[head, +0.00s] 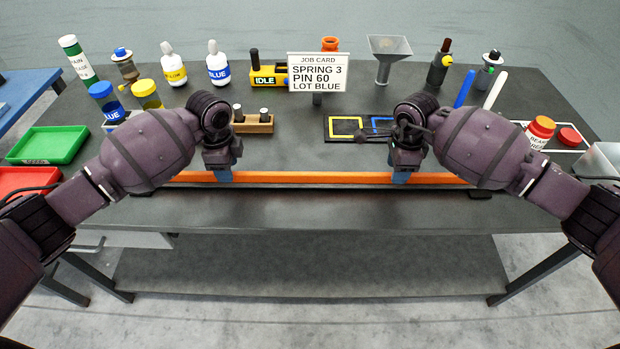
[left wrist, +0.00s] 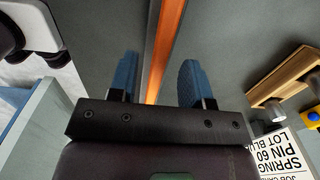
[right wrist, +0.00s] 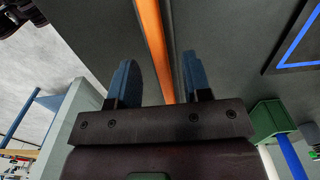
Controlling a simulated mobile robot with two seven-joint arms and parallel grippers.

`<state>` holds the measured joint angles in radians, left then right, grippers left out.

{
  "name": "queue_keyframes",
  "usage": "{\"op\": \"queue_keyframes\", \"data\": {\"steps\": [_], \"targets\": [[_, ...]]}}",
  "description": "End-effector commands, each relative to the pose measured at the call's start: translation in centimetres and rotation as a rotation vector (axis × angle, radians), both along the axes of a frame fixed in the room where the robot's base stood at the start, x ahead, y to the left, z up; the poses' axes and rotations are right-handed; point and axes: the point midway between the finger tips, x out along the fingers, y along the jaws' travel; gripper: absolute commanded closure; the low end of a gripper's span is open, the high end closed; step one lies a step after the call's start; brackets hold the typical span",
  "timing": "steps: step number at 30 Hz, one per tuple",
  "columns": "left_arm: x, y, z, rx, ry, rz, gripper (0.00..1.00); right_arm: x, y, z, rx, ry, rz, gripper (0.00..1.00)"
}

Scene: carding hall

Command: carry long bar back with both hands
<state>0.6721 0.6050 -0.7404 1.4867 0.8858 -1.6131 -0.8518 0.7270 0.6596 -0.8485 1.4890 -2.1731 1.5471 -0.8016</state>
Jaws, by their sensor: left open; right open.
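The long orange bar (head: 318,178) lies crosswise along the front part of the dark table. My left gripper (head: 220,174) is over the bar's left part, its blue fingers pointing down. In the left wrist view the open fingers stand apart on either side of the bar (left wrist: 165,45). My right gripper (head: 401,176) is over the bar's right part. In the right wrist view its open fingers also stand on either side of the bar (right wrist: 155,45), with gaps showing. The bar's left end is partly hidden behind my left arm.
A wooden block with pegs (head: 252,123) and yellow and blue outlined squares (head: 346,127) lie behind the bar. A job card (head: 317,73), bottles and a funnel (head: 388,55) stand further back. Green (head: 48,146) and red trays are at left. The table's front strip (head: 320,212) is clear.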

Motion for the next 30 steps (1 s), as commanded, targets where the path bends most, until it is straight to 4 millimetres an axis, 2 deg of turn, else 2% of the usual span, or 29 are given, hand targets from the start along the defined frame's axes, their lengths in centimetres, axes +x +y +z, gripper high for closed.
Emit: {"op": "queue_keyframes", "data": {"steps": [6,18,20,27,30], "targets": [[0.0,0.0,-2.0,-0.001,0.001,0.002,0.55,0.0,0.0,-2.0,0.001,0.001,-0.001,0.55],[0.0,0.0,-2.4,0.000,0.000,0.001,0.55,0.0,0.0,-2.4,0.001,-0.001,-0.001,0.55],[0.0,0.0,-2.4,0.000,0.000,0.001,0.63,0.0,0.0,-2.4,0.001,-0.001,-0.001,0.63],[0.0,0.0,-2.4,0.000,0.000,0.001,1.00,0.0,0.0,-2.4,0.001,0.000,-0.001,1.00],[0.0,0.0,-2.4,0.000,0.000,0.001,1.00,0.0,0.0,-2.4,0.001,0.000,-0.001,1.00]]}}
